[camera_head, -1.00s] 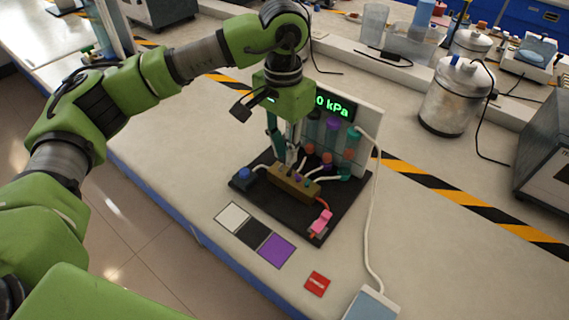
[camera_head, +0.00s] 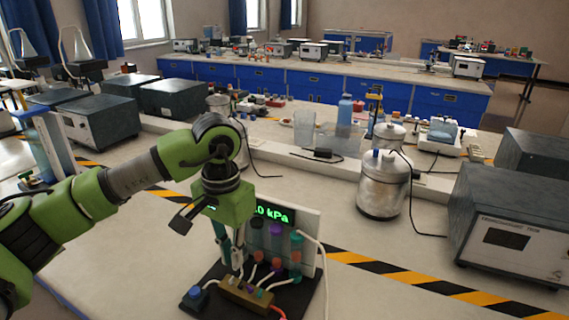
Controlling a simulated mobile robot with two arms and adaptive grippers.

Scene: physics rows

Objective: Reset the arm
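My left arm comes in from the left, and its gripper (camera_head: 229,262) points down over the back left of the black apparatus base (camera_head: 308,295). The fingers are small and partly merge with the apparatus behind them, so I cannot tell whether they are open or shut. A brass block (camera_head: 246,294) with white tubes sits on the base, with a blue knob (camera_head: 195,292) to its left. A display panel (camera_head: 311,240) with green "kPa" digits and coloured vials stands behind. My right gripper is not in view.
Yellow-black tape (camera_head: 420,285) crosses the bench behind the apparatus. Beyond it stand a metal-lidded jar (camera_head: 383,185), a grey instrument box (camera_head: 515,235) at right and more boxes (camera_head: 98,122) at left. The bench right of the apparatus is clear.

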